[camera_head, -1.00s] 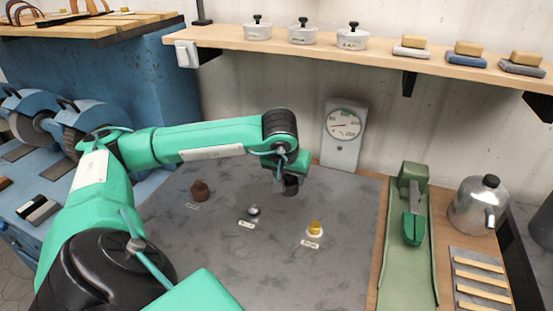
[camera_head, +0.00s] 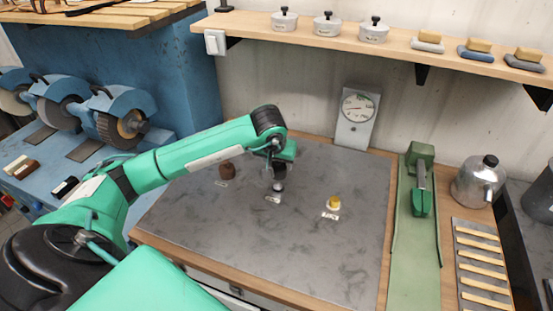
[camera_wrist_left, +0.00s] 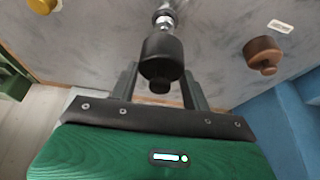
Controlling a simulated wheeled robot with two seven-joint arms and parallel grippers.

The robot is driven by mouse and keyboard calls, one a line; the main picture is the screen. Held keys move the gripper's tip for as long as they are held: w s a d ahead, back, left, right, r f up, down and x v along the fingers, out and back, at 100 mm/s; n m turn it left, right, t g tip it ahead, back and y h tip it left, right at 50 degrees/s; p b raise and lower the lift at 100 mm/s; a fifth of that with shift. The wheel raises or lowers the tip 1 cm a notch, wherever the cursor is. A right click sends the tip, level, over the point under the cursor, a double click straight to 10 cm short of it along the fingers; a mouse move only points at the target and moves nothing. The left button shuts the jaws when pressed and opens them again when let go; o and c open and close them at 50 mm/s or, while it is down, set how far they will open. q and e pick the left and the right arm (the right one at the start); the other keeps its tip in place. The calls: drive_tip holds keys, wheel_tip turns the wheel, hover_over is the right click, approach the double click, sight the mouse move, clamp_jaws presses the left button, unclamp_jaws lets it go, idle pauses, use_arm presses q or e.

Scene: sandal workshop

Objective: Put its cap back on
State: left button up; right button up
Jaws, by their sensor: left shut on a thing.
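My left gripper (camera_head: 279,173) is shut on a black cap (camera_wrist_left: 161,58), which sits between its two fingers in the left wrist view. A small silver thing with a bright neck (camera_wrist_left: 165,14) shows just beyond the cap there. In the head view this silver thing (camera_head: 278,187) stands on the grey mat right below my left gripper. The cap lies close over it; I cannot tell whether they touch. A brown piece (camera_head: 226,171) stands to its left on the mat. My right gripper is not in view.
The grey mat (camera_head: 300,250) is mostly bare. A dial gauge (camera_head: 356,118) stands behind it. A green tool (camera_head: 419,185) and a metal pot (camera_head: 478,180) are at the right. A shelf (camera_head: 390,45) with pots and brushes runs above. Grinding wheels (camera_head: 115,118) are at the left.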

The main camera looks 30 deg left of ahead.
sight(278, 184)
use_arm(q)
wheel_tip(278, 184, down, 2)
drive_tip(key=shift+s+b, duration=0.1)
drive_tip(key=shift+b, duration=0.2)
drive_tip(key=shift+f+b, duration=1.5)
drive_tip(key=shift+f, duration=0.55)
drive_tip(key=o, duration=1)
drive_tip(key=shift+r, duration=0.1)
